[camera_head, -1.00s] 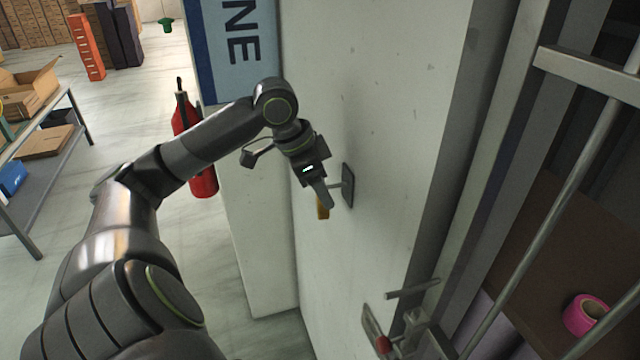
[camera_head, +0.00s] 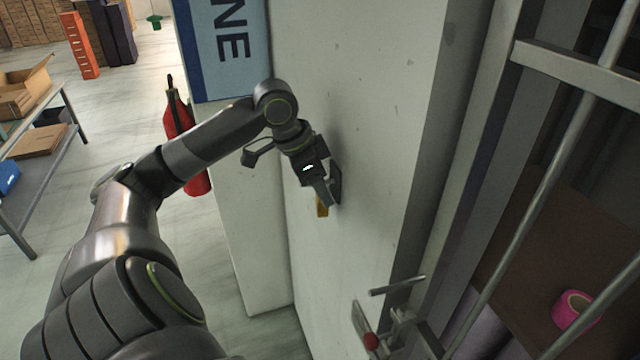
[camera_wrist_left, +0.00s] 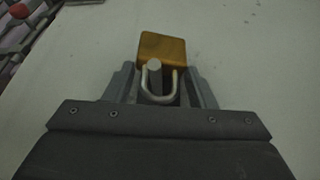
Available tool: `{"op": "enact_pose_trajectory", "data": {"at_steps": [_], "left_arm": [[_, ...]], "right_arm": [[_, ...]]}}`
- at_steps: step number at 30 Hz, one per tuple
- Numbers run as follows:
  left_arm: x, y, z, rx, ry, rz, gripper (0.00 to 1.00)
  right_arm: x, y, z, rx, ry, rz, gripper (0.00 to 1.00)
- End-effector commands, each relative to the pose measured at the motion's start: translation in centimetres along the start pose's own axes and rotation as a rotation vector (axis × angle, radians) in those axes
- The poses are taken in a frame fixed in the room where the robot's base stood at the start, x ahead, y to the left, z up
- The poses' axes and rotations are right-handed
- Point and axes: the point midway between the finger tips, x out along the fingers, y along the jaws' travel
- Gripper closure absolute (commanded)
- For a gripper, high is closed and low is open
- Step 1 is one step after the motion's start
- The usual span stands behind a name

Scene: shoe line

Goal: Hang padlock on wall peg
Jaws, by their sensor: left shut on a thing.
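My left gripper (camera_head: 330,196) is shut on a brass padlock (camera_head: 321,206) beside the white wall. In the left wrist view the padlock's yellow body (camera_wrist_left: 163,48) sits beyond the fingertips, and its silver U-shaped shackle (camera_wrist_left: 160,98) lies between the fingers of the left gripper (camera_wrist_left: 162,82). The rounded grey end of the wall peg (camera_wrist_left: 154,73) shows inside the shackle loop. The peg's dark backing plate (camera_head: 336,180) is on the wall, partly covered by the gripper in the head view. Whether the shackle rests on the peg cannot be told. My right gripper is out of view.
The white wall (camera_head: 370,120) runs close along the gripper's right side. A metal latch with a red knob (camera_head: 370,341) and a barred frame (camera_head: 570,70) stand at right. A red fire extinguisher (camera_head: 178,120) and a shelf table (camera_head: 45,175) are at left.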

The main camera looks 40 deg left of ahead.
Motion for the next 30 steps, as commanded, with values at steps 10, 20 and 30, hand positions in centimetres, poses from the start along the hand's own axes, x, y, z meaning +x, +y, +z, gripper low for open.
{"op": "enact_pose_trajectory", "data": {"at_steps": [10, 20, 30], "left_arm": [[0.0, 0.0, 0.0, 0.000, 0.000, 0.000, 0.26], [-0.1, 0.0, 0.0, 0.000, -0.001, -0.001, 0.24], [-3.2, -0.1, 0.1, -0.001, -0.002, -0.006, 0.24]], "right_arm": [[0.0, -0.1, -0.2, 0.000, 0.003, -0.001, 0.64], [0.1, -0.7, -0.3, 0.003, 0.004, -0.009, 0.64], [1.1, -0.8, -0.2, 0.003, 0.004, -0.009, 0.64]]}}
